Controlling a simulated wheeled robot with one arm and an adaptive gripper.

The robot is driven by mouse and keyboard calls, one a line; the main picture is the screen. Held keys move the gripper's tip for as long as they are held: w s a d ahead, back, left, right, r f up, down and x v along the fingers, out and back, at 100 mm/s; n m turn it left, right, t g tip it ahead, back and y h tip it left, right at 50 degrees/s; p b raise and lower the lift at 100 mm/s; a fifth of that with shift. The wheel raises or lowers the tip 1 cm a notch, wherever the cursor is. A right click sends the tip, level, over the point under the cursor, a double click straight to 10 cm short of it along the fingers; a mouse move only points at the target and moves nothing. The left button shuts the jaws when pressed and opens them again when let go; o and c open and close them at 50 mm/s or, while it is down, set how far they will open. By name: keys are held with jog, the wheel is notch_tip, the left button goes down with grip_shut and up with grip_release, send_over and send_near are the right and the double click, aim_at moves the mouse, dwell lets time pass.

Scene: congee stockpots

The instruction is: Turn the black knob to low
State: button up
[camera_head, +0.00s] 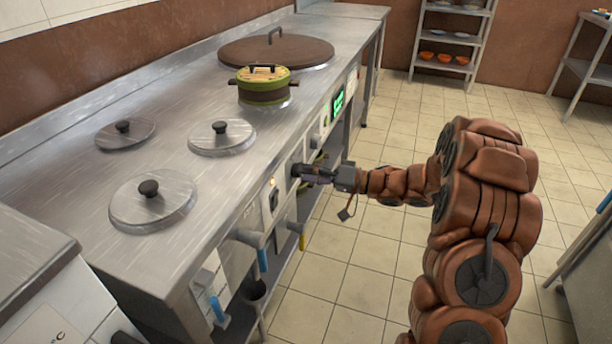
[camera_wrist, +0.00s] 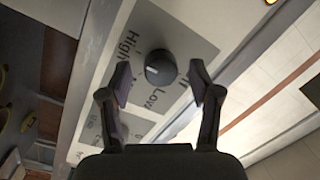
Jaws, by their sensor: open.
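The black knob (camera_wrist: 161,68) sits on a light label plate on the stove's front panel. "High" is printed to its left and "Low" just below it; a third label at its right is partly hidden by a finger. A small light mark shows on the knob's left side. My gripper (camera_wrist: 160,84) is open, one finger on each side of the knob, with visible gaps. In the head view my gripper (camera_head: 304,173) is at the front panel, and the knob is hard to make out behind it.
The steel counter (camera_head: 75,185) holds several lidded wells, a green-banded pot (camera_head: 263,92) and a large brown lid (camera_head: 275,50). Handles with blue (camera_head: 262,260) and yellow ends stick out from the front, left of my gripper. The tiled floor (camera_head: 345,265) beside the counter is clear.

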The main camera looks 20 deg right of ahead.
jog(key=shift+w+a, duration=0.15)
jog(key=shift+a, duration=0.05)
jog(key=c, duration=1.1)
jog(key=shift+c, duration=0.2)
